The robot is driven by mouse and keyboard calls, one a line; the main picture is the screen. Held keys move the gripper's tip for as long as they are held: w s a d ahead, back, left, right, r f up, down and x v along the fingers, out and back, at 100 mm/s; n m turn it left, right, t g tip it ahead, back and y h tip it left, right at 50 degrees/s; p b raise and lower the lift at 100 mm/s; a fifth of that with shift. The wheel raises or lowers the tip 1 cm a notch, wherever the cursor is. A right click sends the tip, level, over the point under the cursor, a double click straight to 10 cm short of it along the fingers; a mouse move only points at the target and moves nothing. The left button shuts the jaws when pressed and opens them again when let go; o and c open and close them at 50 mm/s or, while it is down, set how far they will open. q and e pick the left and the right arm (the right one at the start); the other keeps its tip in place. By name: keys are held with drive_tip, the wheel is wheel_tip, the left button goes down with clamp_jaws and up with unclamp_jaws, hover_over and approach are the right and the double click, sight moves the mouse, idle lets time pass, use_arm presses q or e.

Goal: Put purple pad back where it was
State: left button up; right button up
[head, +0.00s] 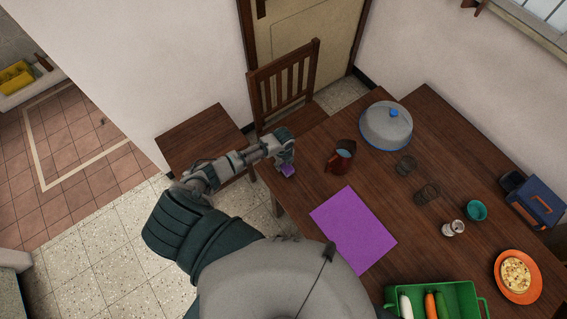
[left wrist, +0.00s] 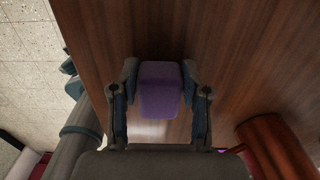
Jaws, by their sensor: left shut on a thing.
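My left gripper (head: 286,162) is over the left edge area of the brown table, left of the dark red jug. It is shut on a small purple pad (head: 288,169), a block with rounded edges. In the left wrist view the purple pad (left wrist: 160,98) sits between the two fingers of the gripper (left wrist: 160,82), with brown wood behind it. I cannot tell whether the pad touches the table. My right gripper is not in view.
A flat purple mat (head: 353,230) lies bare on the table (head: 310,150). The red jug (head: 340,155) is close to my left gripper. A domed cover (head: 386,126), two dark see-through glasses (head: 428,193), a teal cup (head: 476,210) and a green crate (head: 462,298) stand farther right.

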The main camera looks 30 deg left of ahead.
use_arm(q)
drive_tip(key=shift+f, duration=0.1)
drive_tip(key=shift+a+f, duration=0.15)
drive_tip(key=shift+a, duration=0.1)
drive_tip(key=o, duration=1)
drive_tip(key=shift+a, duration=0.2)
drive_tip(key=shift+c, duration=0.2)
drive_tip(key=shift+o, duration=0.3)
drive_tip(key=shift+a+f, duration=0.1)
drive_tip(key=shift+a, duration=0.15)
drive_tip(key=shift+d+r, duration=0.15)
drive_tip(key=shift+r, duration=0.25)
wheel_tip(320, 180, up, 12)
drive_tip(key=shift+d+f, duration=0.15)
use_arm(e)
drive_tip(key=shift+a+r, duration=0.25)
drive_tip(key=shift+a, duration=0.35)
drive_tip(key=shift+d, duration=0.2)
